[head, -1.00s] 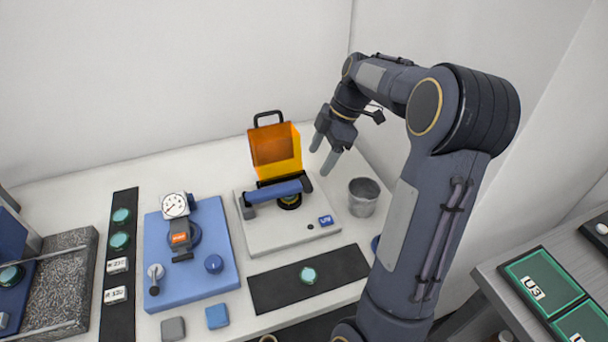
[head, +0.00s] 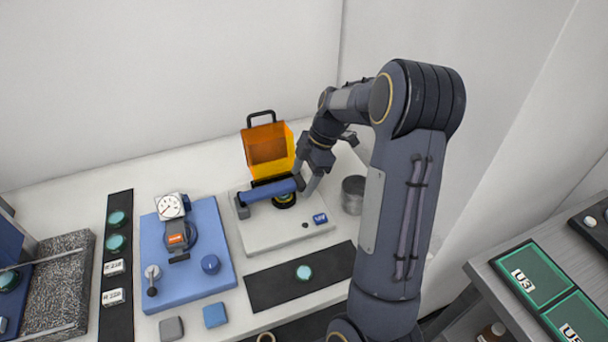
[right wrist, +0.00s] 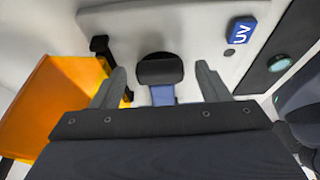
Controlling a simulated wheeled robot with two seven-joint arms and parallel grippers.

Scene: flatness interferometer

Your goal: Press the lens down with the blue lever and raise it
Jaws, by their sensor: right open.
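The blue lever (head: 266,191) lies across the pale UV unit (head: 262,236), its hinge end at the left on a dark bracket. Its dark end grip (right wrist: 160,69) and part of the blue bar (right wrist: 162,95) show in the right wrist view. My right gripper (head: 304,187) is at the lever's right end. It is open, with one finger on each side of the lever end in the right wrist view. I cannot tell whether they touch. A dark round seat (head: 285,201) is partly under the lever; the lens itself cannot be made out. My left gripper is out of view.
An orange hood (head: 268,146) stands raised behind the lever, close to my right gripper. A metal cup (head: 353,194) stands just right of the unit. A blue gauge stand (head: 188,274) is at the left. A black mat with a green disc (head: 304,272) lies in front.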

